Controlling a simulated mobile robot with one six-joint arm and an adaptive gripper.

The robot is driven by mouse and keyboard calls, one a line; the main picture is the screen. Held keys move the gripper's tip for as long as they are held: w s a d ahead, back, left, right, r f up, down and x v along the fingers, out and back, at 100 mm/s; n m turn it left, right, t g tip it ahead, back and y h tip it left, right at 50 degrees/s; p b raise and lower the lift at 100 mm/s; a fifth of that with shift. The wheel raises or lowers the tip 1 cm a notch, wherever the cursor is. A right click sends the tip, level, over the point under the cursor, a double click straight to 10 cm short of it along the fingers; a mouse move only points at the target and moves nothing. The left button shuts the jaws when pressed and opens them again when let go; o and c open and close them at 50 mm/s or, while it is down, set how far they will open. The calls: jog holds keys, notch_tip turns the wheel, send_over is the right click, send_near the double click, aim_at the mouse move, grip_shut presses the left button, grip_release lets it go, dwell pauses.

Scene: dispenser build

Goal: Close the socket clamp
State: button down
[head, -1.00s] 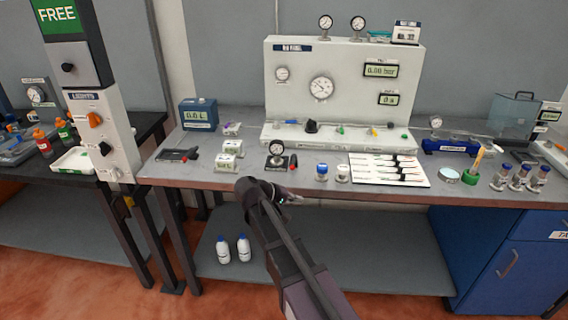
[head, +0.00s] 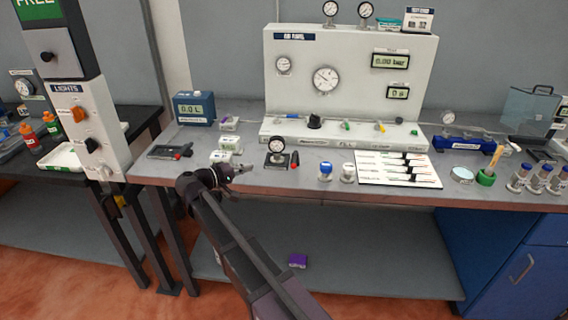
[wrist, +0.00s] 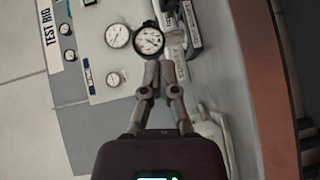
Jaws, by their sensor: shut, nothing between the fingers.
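A small round gauge (head: 277,145) stands on a dark base plate (head: 270,164) near the bench's front edge. A red-tipped handle (head: 295,160) is at the right of this plate; it may be the socket clamp, but its state is too small to tell. My gripper (head: 247,168) is at the front of the bench, just left of the plate, shut and empty. In the wrist view my gripper (wrist: 160,72) has its fingertips together just below the dark-rimmed gauge (wrist: 148,41) in the picture. A labelled grey fitting (wrist: 175,48) is right beside the gauge there.
White boxes (head: 224,150) stand left of my gripper. A dark tool with a red end (head: 170,152) lies further left. Blue- and white-capped vials (head: 325,171) and a white board (head: 380,169) are to the right. The white test panel (head: 340,80) rises behind.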

jog(key=shift+w+d, duration=0.1)
jog(key=b, duration=0.2)
send_near(293, 158)
jog(key=w, duration=0.1)
jog(key=w+d, duration=0.1)
jog(key=w, duration=0.1)
jog(key=shift+w+d+f, duration=0.1)
jog(key=shift+w+f, duration=0.05)
jog(key=shift+w, duration=0.1)
jog(key=shift+s+d+f, duration=0.1)
jog(key=shift+d, duration=0.45)
jog(key=shift+s+d+f, duration=0.15)
jog(key=shift+d, duration=0.4)
jog(key=shift+d+f, duration=0.1)
jog(key=shift+d, duration=0.6)
jog(key=shift+s, duration=0.15)
jog(key=shift+d+n+t+y, duration=0.1)
jog(key=shift+n+t+y, duration=0.2)
